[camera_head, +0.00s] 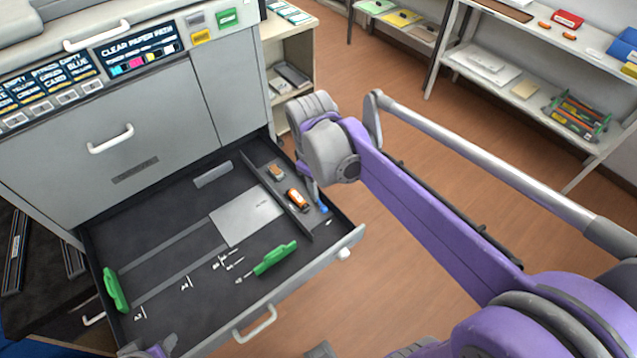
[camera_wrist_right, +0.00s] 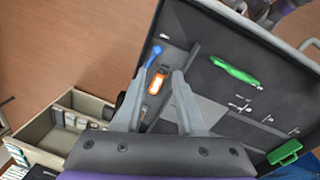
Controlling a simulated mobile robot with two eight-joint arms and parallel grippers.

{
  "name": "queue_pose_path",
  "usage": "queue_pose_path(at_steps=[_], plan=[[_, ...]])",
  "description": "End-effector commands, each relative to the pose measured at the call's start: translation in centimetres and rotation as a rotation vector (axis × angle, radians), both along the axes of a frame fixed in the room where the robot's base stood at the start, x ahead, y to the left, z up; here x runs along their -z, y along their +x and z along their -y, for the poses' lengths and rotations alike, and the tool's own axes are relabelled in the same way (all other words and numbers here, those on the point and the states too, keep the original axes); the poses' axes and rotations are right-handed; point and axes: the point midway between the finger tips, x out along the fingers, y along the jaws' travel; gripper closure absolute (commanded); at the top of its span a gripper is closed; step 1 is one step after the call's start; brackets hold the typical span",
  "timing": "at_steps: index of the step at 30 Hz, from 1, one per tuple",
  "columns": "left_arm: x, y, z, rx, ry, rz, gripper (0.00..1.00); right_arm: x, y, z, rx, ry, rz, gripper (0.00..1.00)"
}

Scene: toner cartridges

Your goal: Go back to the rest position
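My right gripper (camera_head: 312,192) hangs over the right end of the open printer drawer (camera_head: 165,225) in the head view, partly hidden by its own wrist. In the right wrist view, its two grey fingers (camera_wrist_right: 165,72) stand apart with nothing held between them. An orange and white item (camera_head: 297,199) lies in the drawer's narrow side compartment; it shows beyond the fingers in the wrist view (camera_wrist_right: 156,84). My left gripper cannot be made out; only a small grey and purple part of my body shows at the bottom left of the head view.
The drawer also holds a green handle (camera_head: 275,257), a green piece at its left (camera_head: 115,289) and small white marks. The printer front (camera_head: 110,150) rises behind it. Shelves (camera_head: 540,105) with toner cartridges (camera_head: 578,112) stand at the upper right. Brown floor (camera_head: 340,265) is clear between.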

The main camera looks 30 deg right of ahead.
Motion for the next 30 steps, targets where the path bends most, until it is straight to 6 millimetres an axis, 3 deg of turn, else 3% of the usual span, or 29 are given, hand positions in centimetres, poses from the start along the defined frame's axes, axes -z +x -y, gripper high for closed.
queue_pose_path(at_steps=[11,17,24,30], plan=[[-0.2,0.0,0.0,0.0,0.0,0.001,0.44,0.0,-0.6,-0.6,0.016,0.003,0.026,0.62],[-1.1,0.3,0.0,0.0,0.0,0.005,0.44,0.7,-4.3,-4.1,0.126,0.044,0.184,0.62],[-2.0,0.6,0.0,0.0,0.0,0.011,0.44,2.8,-8.8,-7.5,0.283,0.145,0.379,0.62],[-2.3,0.6,0.0,0.0,0.0,0.012,0.44,3.9,-10.1,-8.5,0.341,0.193,0.441,0.62]])
